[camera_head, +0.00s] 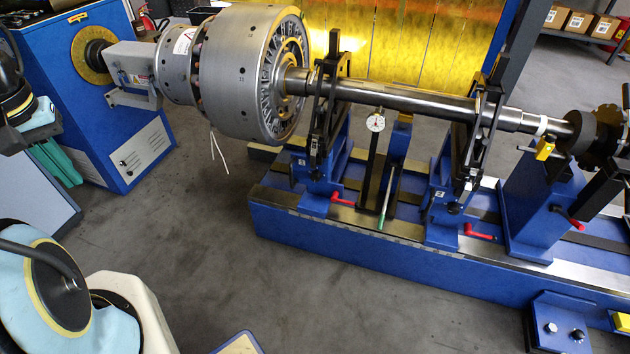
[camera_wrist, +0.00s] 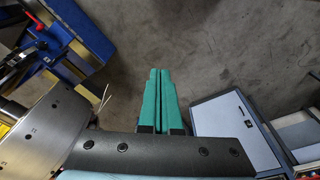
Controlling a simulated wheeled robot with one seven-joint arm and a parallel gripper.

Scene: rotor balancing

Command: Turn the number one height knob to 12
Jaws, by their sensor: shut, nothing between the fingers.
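The number one height knob is too small to make out for certain. The left blue bearing pedestal (camera_head: 318,184) stands under the rotor shaft (camera_head: 400,97) and has a red lever (camera_head: 342,198) at its foot. The right pedestal (camera_head: 440,205), marked 2, has its own red lever (camera_head: 478,232). My gripper (camera_head: 70,180) is at the far left in the head view, well away from both pedestals. In the wrist view its teal fingers (camera_wrist: 158,100) are together with nothing between them, over bare floor.
The large steel rotor (camera_head: 235,75) overhangs the floor left of the pedestals, with thin white cords (camera_head: 218,150) hanging below. A blue drive cabinet (camera_head: 120,150) stands behind my gripper. The grey floor (camera_head: 220,240) before the blue bed (camera_head: 330,236) is clear.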

